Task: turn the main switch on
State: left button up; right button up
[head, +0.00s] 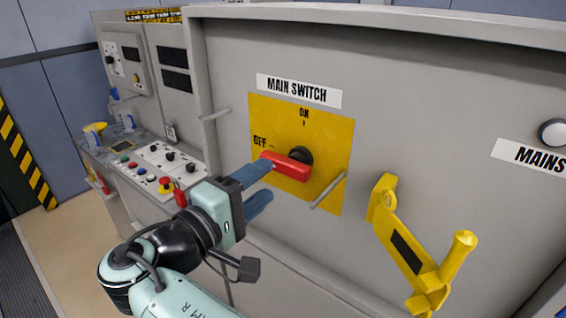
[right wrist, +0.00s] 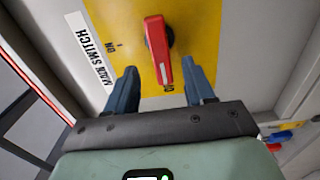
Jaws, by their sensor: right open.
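The main switch is a red handle (head: 287,165) on a black hub, mounted on a yellow plate (head: 333,140) marked ON at the top and OFF at the left. The handle points left, to OFF. My right gripper (head: 265,183) is open, its blue fingers at the handle's left end. In the right wrist view the red handle (right wrist: 158,50) reaches down between the two spread fingers (right wrist: 163,88), with a gap visible on each side. Whether either finger touches it I cannot tell. My left gripper is in neither view.
A yellow lever (head: 408,250) sticks out from the panel right of the switch. A thin metal handle (head: 328,190) crosses the plate's lower right. A control desk (head: 150,160) with buttons and a red knob stands at the left. A round white lamp (head: 553,132) is at far right.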

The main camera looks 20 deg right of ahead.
aim_at(280, 169)
jog(key=p+x, duration=0.1)
jog(key=x, duration=0.6)
jog(key=shift+w, duration=0.2)
jog(key=c, duration=0.9)
